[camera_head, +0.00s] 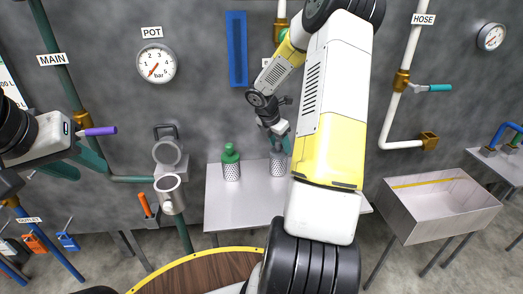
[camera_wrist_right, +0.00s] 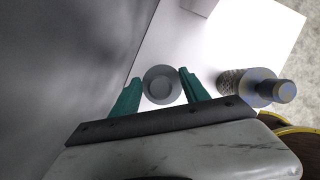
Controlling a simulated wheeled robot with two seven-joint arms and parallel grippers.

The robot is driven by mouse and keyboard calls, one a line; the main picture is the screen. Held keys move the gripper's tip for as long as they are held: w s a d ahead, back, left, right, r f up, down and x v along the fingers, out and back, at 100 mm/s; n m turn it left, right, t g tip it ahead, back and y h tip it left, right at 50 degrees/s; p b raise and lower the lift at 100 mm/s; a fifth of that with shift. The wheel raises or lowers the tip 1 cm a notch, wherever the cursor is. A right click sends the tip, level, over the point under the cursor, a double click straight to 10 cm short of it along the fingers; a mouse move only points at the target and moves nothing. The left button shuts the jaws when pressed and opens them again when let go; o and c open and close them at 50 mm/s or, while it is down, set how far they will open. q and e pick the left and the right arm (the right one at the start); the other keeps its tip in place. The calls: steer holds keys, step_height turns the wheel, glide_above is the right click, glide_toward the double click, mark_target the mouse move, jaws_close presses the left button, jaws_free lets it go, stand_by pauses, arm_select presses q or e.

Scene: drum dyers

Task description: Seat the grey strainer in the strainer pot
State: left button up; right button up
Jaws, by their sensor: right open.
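The grey strainer (camera_head: 278,164), a perforated cup, stands upright on the grey table, its top partly hidden by my right gripper (camera_head: 280,140). In the right wrist view my right gripper (camera_wrist_right: 160,88) is open, with its teal fingers on either side of the strainer's round grey top (camera_wrist_right: 161,84). I cannot tell whether they touch it. The strainer pot (camera_head: 170,194) is on the wall pipe at the left, its lid (camera_head: 168,152) swung up and its mouth open. My left gripper (camera_head: 78,165) is at the far left, fingers apart, away from the strainers.
A green-topped strainer (camera_head: 231,165) stands left of the grey one. A purple valve handle (camera_head: 101,131) is near my left gripper. An open bin (camera_head: 440,205) stands right.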

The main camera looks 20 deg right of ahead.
jaws_close()
stand_by(1.4)
